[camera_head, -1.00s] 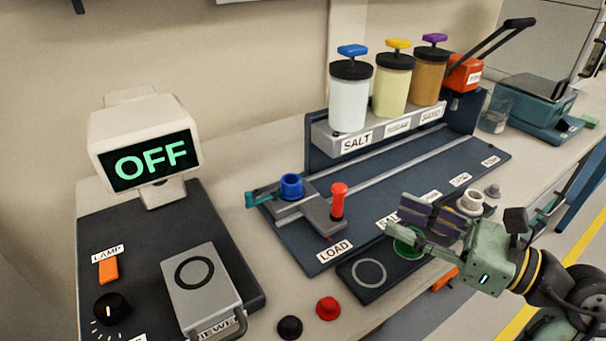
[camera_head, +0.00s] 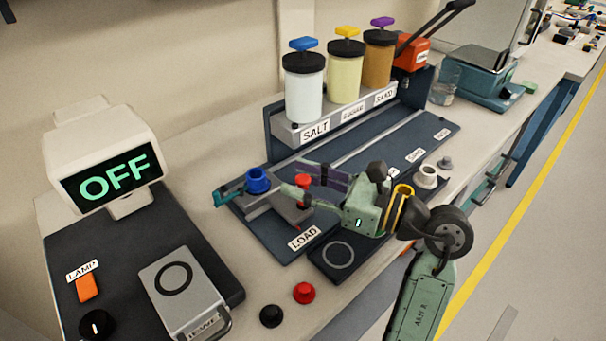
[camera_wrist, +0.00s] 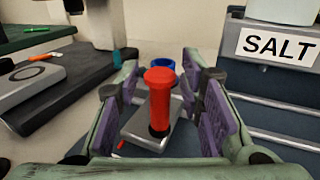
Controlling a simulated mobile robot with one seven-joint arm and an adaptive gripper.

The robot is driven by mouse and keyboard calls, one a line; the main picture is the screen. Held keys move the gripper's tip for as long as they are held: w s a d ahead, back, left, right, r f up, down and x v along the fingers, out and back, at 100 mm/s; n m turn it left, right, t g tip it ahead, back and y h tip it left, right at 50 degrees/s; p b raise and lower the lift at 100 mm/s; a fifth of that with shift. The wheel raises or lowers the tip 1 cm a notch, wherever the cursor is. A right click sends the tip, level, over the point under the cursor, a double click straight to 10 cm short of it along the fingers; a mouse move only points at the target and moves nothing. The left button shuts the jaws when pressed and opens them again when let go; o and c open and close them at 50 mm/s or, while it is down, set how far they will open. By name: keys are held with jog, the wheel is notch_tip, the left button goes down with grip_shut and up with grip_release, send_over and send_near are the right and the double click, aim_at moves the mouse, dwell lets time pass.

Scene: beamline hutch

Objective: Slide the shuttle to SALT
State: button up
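The shuttle (camera_head: 262,203) is a grey sliding block with a blue cup (camera_head: 258,180) on it and an upright red handle (camera_head: 303,188). It sits at the LOAD end (camera_head: 304,237) of the dark rail board. The SALT label (camera_head: 315,131) is on the shelf front under a white canister with a blue top. My gripper (camera_head: 311,182) is at the red handle. In the wrist view the red handle (camera_wrist: 160,100) stands between the two purple finger pads, with gaps visible beside it. The board's own SALT marking is hidden behind my gripper.
Yellow and brown canisters (camera_head: 345,75) stand beside the white one. A white cup (camera_head: 427,175) sits near the board's front edge. A monitor (camera_head: 105,165) reading OFF stands at the left. Black and red buttons (camera_head: 304,292) lie in front of the board.

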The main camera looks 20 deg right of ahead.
jog(key=shift+w, duration=0.1)
jog(key=shift+c, duration=0.5)
grip_shut()
dwell(0.3)
